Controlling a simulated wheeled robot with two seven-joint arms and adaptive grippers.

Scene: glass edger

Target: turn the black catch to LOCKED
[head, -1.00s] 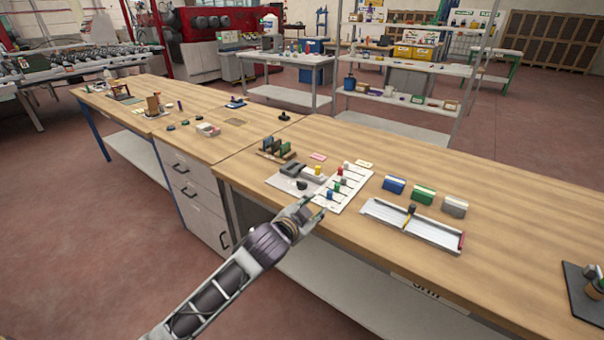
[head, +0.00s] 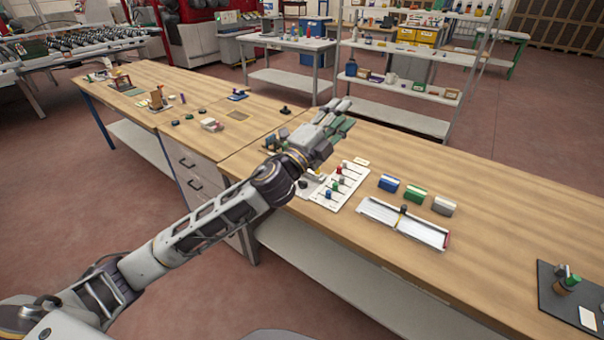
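My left gripper (head: 343,114) is in the middle of the head view, above the workbench (head: 470,228). Its fingers look spread, with nothing seen between them. A small black knob (head: 303,184) shows on the panel's left part, just below my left wrist. Another small black piece (head: 285,110) stands farther back on the bench. I cannot tell which black part is the catch, and no LOCKED mark is readable. My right gripper is out of view.
Right of the panel lie a white slotted tray (head: 384,217) and blue (head: 388,183), green (head: 415,193) and grey (head: 444,206) blocks. A dark mat (head: 556,300) with items is at the front right. The bench between the blocks and mat is clear.

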